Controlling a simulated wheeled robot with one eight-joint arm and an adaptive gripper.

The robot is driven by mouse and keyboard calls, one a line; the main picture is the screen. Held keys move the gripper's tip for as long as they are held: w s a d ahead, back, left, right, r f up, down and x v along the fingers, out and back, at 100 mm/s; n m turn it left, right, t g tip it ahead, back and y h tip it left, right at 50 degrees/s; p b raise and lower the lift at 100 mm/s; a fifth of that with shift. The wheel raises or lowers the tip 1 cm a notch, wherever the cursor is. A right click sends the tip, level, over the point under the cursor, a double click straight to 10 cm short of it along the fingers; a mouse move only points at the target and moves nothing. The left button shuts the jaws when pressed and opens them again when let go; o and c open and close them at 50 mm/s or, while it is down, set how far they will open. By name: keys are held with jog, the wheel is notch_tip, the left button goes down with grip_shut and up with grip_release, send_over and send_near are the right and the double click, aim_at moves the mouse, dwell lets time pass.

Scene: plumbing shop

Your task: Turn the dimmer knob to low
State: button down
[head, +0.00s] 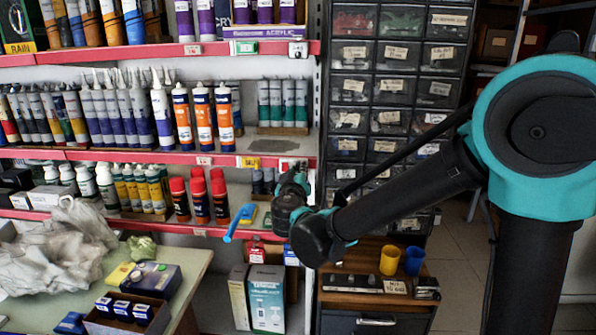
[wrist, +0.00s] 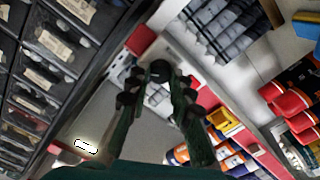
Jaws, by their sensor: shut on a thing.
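A dark round knob (wrist: 160,71) shows in the wrist view between the fingertips of my gripper (wrist: 159,88). The fingers close on it from both sides. Behind it is a pale grey surface with light-coloured parts. I cannot make out a pointer or marking on the knob, so its setting is unclear. In the head view my gripper (head: 293,182) is by the right end of the shelves, in front of the lower shelf. The knob is hidden there behind the gripper and wrist.
Red-edged shelves (head: 285,147) with tubes and spray cans (head: 220,198) stand left of the gripper. A drawer cabinet (head: 395,80) stands behind my arm. A blue handle-like thing (head: 238,222) is left of my wrist. Below are a yellow cup (head: 390,260) and a blue cup (head: 414,261).

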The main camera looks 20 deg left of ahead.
jog(key=n, duration=1.1)
jog(key=shift+f, duration=0.1)
jog(key=shift+n, duration=0.4)
jog(key=c, duration=1.6)
grip_release()
jog(key=v, duration=1.2)
